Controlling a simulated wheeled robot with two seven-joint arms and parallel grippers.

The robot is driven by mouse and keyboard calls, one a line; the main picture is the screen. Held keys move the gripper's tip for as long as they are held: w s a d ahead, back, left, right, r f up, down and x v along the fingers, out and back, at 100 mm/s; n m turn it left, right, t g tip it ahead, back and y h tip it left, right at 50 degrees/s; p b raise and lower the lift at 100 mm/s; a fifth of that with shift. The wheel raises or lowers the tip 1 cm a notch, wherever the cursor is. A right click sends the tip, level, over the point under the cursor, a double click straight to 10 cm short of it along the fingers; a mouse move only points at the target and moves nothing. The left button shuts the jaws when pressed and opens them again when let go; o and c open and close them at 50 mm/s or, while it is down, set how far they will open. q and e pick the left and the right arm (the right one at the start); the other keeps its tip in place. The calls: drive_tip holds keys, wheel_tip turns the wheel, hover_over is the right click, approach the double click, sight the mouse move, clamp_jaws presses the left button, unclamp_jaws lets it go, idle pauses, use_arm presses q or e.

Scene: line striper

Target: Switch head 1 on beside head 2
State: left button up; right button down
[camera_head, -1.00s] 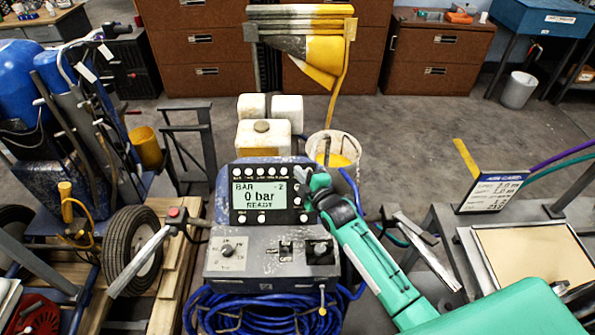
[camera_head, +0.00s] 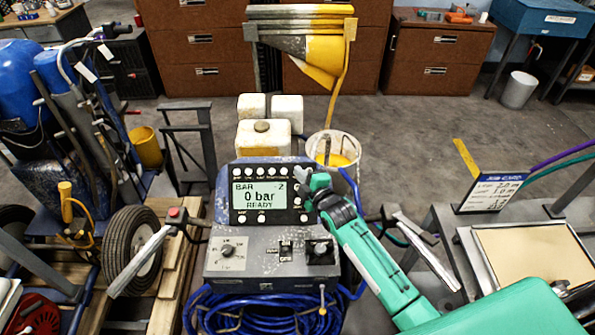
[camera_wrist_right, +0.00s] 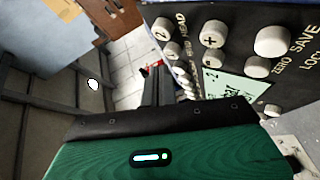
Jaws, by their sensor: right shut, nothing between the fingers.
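The control panel (camera_head: 272,257) of the striper stands in the middle of the head view. Its lit display (camera_head: 259,195) reads "BAR", "- 2", "0 bar" and "READY". Round white buttons run in a row above the display (camera_head: 262,171), with more below it. My right gripper (camera_head: 306,174) is shut and empty at the upper right corner of the display unit. In the right wrist view, its dark fingers (camera_wrist_right: 156,85) point at the button rows, beside a button (camera_wrist_right: 163,28) marked 2 near the word HEAD. I cannot tell whether the tips touch a button. My left gripper is out of view.
A white bucket with yellow paint (camera_head: 333,150) and white jugs (camera_head: 263,137) stand behind the panel. A coiled blue hose (camera_head: 262,315) hangs in front. Handlebars (camera_head: 140,262) flank the panel. A job card (camera_head: 492,190) stands at the right.

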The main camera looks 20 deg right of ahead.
drive_tip(key=shift+w+d+f, duration=0.1)
drive_tip(key=shift+w+f, duration=0.2)
drive_tip(key=shift+w+f+b, duration=0.25)
drive_tip(key=shift+f+b, duration=0.05)
drive_tip(key=shift+b, duration=0.15)
idle(0.6)
idle(0.3)
drive_tip(key=shift+s+r+p, duration=0.6)
drive_tip(key=shift+r+p, duration=0.05)
drive_tip(key=shift+p, duration=0.3)
drive_tip(key=shift+s+a+r+p, duration=0.25)
drive_tip(key=shift+r+p, duration=0.2)
drive_tip(key=shift+p, duration=0.15)
drive_tip(key=s+r+p, duration=0.2)
drive_tip(key=s+p, duration=0.1)
drive_tip(key=shift+a+r, duration=0.25)
drive_tip(key=shift+a, duration=0.1)
